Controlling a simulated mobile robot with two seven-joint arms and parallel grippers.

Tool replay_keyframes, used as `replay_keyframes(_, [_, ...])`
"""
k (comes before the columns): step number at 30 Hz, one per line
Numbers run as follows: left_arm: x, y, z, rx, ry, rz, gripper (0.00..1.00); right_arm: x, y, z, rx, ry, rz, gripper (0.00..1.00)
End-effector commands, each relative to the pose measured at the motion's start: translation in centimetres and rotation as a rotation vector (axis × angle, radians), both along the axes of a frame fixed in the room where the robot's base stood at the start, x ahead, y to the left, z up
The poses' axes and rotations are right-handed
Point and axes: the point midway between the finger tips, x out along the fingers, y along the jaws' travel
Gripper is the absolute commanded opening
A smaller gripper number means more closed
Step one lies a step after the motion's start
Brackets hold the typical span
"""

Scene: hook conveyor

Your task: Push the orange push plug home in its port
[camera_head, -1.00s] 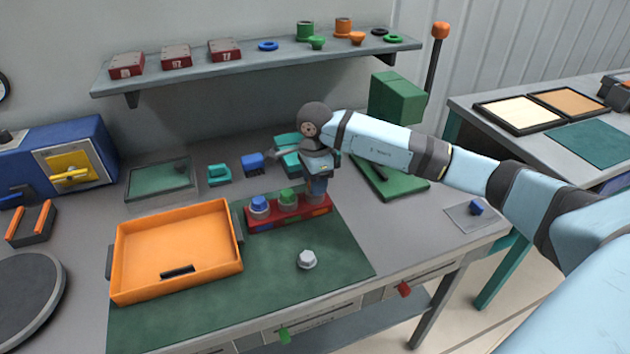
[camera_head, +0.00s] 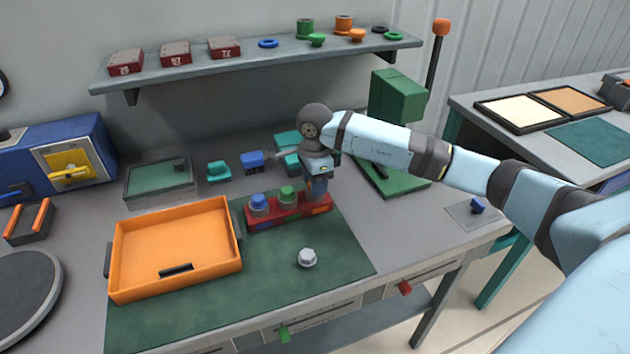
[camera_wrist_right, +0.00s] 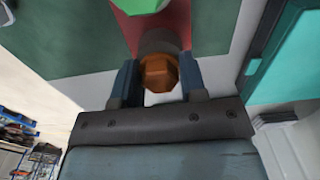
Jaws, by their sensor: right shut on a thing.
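The red port block (camera_head: 262,224) stands on the green mat, with a blue plug (camera_head: 258,202) and a green plug (camera_head: 287,194) in its left and middle grey ports. My right gripper (camera_head: 317,188) points down over the block's right end and hides the orange plug in the head view. In the right wrist view, the orange push plug (camera_wrist_right: 157,74) sits between the two fingers, which are shut on it. The grey port collar (camera_wrist_right: 165,40) shows directly beside it; how deep the plug sits cannot be told. My left gripper is not in view.
An orange tray (camera_head: 180,212) lies left of the block, and a white hex piece (camera_head: 307,257) lies in front on the green mat (camera_head: 270,285). Small teal and blue parts lie behind. A shelf (camera_head: 255,60) runs above, and a green press-like machine (camera_head: 397,97) stands to the right.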

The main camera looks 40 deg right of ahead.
Motion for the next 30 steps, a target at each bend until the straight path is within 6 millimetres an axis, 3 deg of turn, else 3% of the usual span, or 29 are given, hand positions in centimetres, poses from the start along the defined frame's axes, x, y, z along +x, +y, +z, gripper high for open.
replay_keyframes(3, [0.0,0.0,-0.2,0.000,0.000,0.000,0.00,0.0,0.0,-0.2,0.000,0.000,0.000,0.16])
replay_keyframes(4, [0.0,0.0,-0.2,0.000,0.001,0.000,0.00,0.0,0.0,-0.2,0.000,0.000,0.000,0.46])
replay_keyframes(7, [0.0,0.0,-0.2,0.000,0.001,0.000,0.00,0.0,0.0,-0.2,0.000,0.000,0.000,0.69])
replay_keyframes(19, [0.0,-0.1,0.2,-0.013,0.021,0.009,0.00,0.0,0.0,0.1,0.000,-0.001,0.000,0.69])
replay_keyframes(22, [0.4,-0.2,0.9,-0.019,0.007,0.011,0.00,0.1,0.0,1.7,0.001,-0.003,0.001,0.69])
replay_keyframes(30, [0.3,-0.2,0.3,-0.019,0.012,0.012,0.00,0.1,0.0,8.1,0.000,-0.005,0.001,0.69])
